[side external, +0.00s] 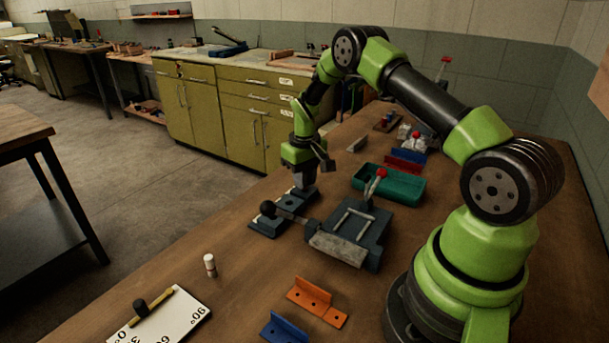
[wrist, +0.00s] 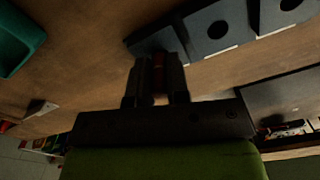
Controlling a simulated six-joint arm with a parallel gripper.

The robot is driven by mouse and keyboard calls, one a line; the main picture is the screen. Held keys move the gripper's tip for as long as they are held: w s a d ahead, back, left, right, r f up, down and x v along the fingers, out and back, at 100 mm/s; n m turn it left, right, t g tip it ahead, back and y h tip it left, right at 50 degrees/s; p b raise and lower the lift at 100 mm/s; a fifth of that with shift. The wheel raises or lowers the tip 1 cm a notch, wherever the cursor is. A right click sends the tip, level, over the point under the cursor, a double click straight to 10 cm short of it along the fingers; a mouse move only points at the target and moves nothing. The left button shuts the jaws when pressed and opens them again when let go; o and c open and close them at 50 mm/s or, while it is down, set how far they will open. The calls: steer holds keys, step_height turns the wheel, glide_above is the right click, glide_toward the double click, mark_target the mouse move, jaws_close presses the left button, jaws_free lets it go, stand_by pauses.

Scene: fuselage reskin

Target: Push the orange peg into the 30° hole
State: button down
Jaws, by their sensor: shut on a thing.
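My gripper (side external: 304,187) points down over the far end of a row of blue-grey blocks (side external: 264,229) on the bench. In the wrist view its fingers (wrist: 158,66) are closed on a dark reddish strip (wrist: 158,77), which looks like the orange peg. The peg's tip and the spot beneath it are hidden by the fingers. The blocks show in the wrist view, two with round dark holes (wrist: 218,30); the fingertips overlap the leftmost block (wrist: 148,43). I cannot read which hole is 30° or tell whether the peg is in one.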

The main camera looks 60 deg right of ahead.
steer(key=shift+f, duration=0.7)
steer(key=c, duration=1)
jaws_free()
step_height(320, 180, up, 10)
